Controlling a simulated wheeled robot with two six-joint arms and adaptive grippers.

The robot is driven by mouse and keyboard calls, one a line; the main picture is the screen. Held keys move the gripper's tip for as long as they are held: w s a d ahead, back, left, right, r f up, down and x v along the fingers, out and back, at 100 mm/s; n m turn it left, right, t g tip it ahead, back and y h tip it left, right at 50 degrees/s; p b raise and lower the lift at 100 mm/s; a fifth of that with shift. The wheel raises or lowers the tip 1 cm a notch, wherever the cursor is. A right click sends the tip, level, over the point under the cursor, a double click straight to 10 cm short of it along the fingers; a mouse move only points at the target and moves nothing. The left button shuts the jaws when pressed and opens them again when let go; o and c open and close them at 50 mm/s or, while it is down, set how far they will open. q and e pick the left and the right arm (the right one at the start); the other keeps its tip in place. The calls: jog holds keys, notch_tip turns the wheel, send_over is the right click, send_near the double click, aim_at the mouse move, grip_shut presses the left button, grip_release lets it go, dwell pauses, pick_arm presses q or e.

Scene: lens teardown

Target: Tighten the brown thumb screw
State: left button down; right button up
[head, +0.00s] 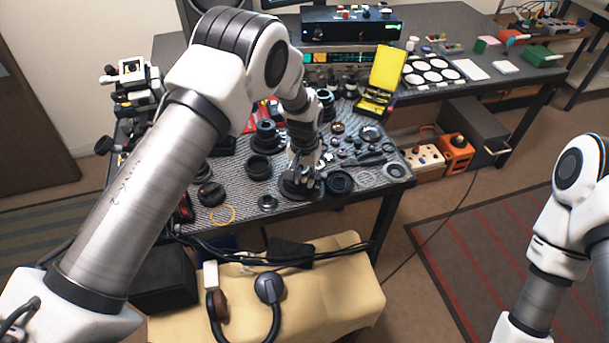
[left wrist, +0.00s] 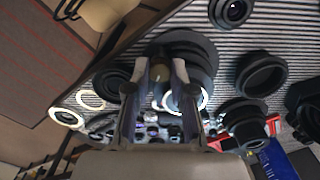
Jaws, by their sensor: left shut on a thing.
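My left gripper (head: 303,182) reaches down to a round black part (head: 292,193) near the front edge of the lens table. In the left wrist view, its two fingers (left wrist: 160,72) point at a stack of dark round parts (left wrist: 197,48). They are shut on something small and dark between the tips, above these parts. I take it to be the brown thumb screw, but its colour and shape are hard to make out. How far it is seated cannot be seen. My right arm shows at the right edge of the head view, with its gripper out of view.
Lens barrels and rings crowd the striped mat around the gripper, including a black ring (head: 339,182) just right and a dark barrel (head: 258,168) to the left. An open yellow case (head: 386,70) stands behind. A cloth-covered bench (head: 340,290) with headphones (head: 269,288) is in front.

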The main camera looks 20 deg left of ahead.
aim_at(304, 180)
pick_arm(q)
jog(key=shift+s+m, duration=0.1)
jog(key=shift+m, duration=0.3)
jog(key=c, duration=1)
grip_release()
jog(key=shift+f, duration=0.1)
notch_tip(304, 180, up, 12)
